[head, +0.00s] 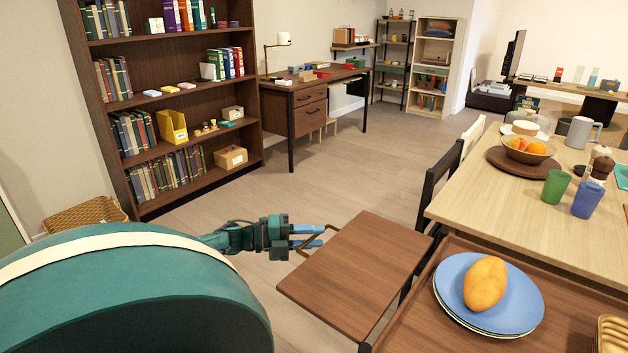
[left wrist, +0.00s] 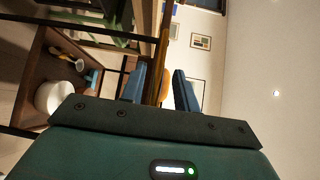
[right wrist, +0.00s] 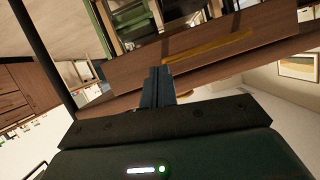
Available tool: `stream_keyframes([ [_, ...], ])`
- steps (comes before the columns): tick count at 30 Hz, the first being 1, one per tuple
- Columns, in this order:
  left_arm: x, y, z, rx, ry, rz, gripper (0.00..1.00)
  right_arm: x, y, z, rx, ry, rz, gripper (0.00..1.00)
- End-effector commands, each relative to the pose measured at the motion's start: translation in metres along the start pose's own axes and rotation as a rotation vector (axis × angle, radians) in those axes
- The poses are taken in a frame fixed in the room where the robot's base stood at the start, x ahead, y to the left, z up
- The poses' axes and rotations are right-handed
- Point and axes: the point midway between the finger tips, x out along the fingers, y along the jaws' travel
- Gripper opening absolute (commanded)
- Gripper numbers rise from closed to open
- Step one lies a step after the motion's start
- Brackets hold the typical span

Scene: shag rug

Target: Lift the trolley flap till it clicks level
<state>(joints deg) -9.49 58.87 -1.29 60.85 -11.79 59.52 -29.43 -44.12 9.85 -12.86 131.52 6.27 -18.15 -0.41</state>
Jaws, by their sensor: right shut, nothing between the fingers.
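The trolley flap (head: 358,268) is a brown wooden board beside the trolley top (head: 402,325). It looks close to level; I cannot tell whether it is latched. Its brass handle (head: 308,249) points toward my left gripper (head: 308,236). The gripper's blue fingers are apart, with the handle at them. In the left wrist view the fingers (left wrist: 160,90) stand either side of the flap's edge (left wrist: 157,65); contact cannot be made out. My right gripper (right wrist: 157,87) is shut and empty, facing the trolley's brown side with a brass bar (right wrist: 210,47). It is outside the head view.
A mango (head: 485,283) lies on blue plates (head: 522,300) on the trolley. A dining table (head: 480,205) with bowl and cups stands at right, a dark chair (head: 438,185) beside it. A bookcase (head: 95,80) and desk (head: 300,98) stand behind.

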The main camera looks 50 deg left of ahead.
Motion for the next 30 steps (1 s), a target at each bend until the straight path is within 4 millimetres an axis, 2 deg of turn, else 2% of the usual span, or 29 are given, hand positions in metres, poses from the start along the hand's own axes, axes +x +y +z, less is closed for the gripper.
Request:
stream_keyframes([
  [15, -0.104, -0.001, 0.000, 0.000, -0.002, 0.003, 0.31, 0.004, -0.003, -0.002, 0.006, -0.019, -0.009, 0.00],
  [21, -0.123, -0.001, 0.001, 0.002, -0.002, 0.000, 0.31, 0.005, -0.003, 0.002, 0.007, -0.027, -0.010, 0.00],
  [30, -0.126, -0.001, 0.001, 0.002, 0.000, -0.001, 0.31, 0.005, -0.004, 0.001, 0.009, -0.027, -0.010, 0.00],
])
